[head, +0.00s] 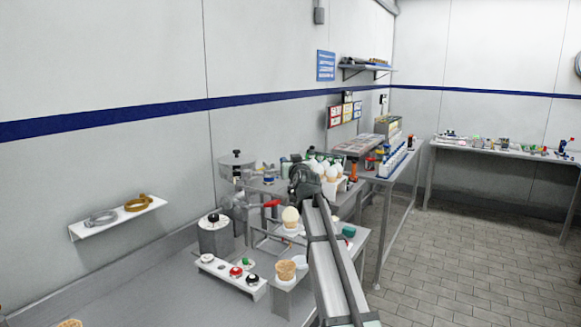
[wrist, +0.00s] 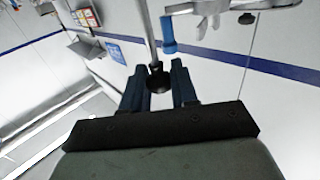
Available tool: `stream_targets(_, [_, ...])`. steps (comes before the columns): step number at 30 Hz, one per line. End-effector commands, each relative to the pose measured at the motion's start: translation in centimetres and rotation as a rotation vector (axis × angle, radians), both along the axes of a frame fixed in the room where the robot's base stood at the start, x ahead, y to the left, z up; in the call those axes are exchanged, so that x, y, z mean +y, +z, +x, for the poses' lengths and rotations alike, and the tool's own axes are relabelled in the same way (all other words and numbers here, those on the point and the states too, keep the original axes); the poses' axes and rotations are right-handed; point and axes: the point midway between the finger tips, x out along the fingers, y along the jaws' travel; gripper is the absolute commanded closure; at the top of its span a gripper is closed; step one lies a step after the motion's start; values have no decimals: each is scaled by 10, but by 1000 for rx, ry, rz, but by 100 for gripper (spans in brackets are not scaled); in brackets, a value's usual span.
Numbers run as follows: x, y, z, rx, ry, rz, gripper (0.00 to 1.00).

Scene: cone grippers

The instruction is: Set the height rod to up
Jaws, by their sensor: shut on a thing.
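A grey metal rod (wrist: 150,35) comes down from the top of the wrist view and ends in a black knob (wrist: 158,81). I take it to be the height rod. My gripper (wrist: 158,92) has its two dark blue fingers on either side of the knob and is shut on it. A blue-ended lever (wrist: 168,36) hangs just right of the rod, close to the fingers. In the head view my arm's dark wrist hides the fingers, and I cannot make out the rod there.
In the head view, a wall shelf (head: 118,217) holds two rings. A white panel with coloured buttons (head: 230,274) and a cone in a holder (head: 286,270) stand at the bench's front. A red handle (head: 264,204) lies left of my wrist. Benches at the back right carry small items.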

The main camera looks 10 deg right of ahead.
Motion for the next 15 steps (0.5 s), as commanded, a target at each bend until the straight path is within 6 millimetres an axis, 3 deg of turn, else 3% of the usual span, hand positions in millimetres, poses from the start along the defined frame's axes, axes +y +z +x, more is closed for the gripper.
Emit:
stream_targets(4, [0, 15, 1, -1, 0, -1, 100])
stream_targets(12, [0, 18, 1, -5, -1, 0, 100])
stream_targets(13, [0, 18, 1, -6, -1, 0, 69])
stream_targets(15, [0, 18, 1, -6, -1, 0, 62])
